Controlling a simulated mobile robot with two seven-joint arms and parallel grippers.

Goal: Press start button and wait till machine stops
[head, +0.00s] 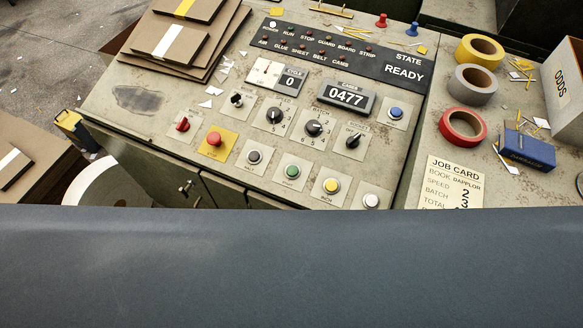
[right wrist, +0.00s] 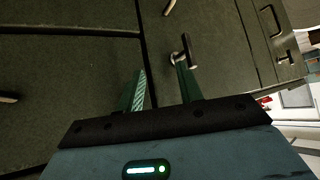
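The green start button (head: 292,171) sits on a pale square plate on the sloped control panel (head: 150,125) in the head view. The state display (head: 404,72) reads READY. The counter (head: 346,95) reads 0477 and the cycle display (head: 291,81) reads 0. Neither gripper shows in the head view, where a broad blue-grey shape covers the bottom. In the right wrist view, my right gripper (right wrist: 163,82) has its two green fingers apart with nothing held between them. It faces dark green cabinet fronts; a T-shaped handle (right wrist: 184,49) is by the right fingertip.
A red stop button (head: 214,139) on yellow, a dark button (head: 254,157), a yellow button (head: 331,186) and a white button (head: 371,201) are nearby. Tape rolls (head: 463,127), a blue box (head: 527,149) and a job card (head: 452,184) lie right. Board stacks (head: 185,40) stand at upper left.

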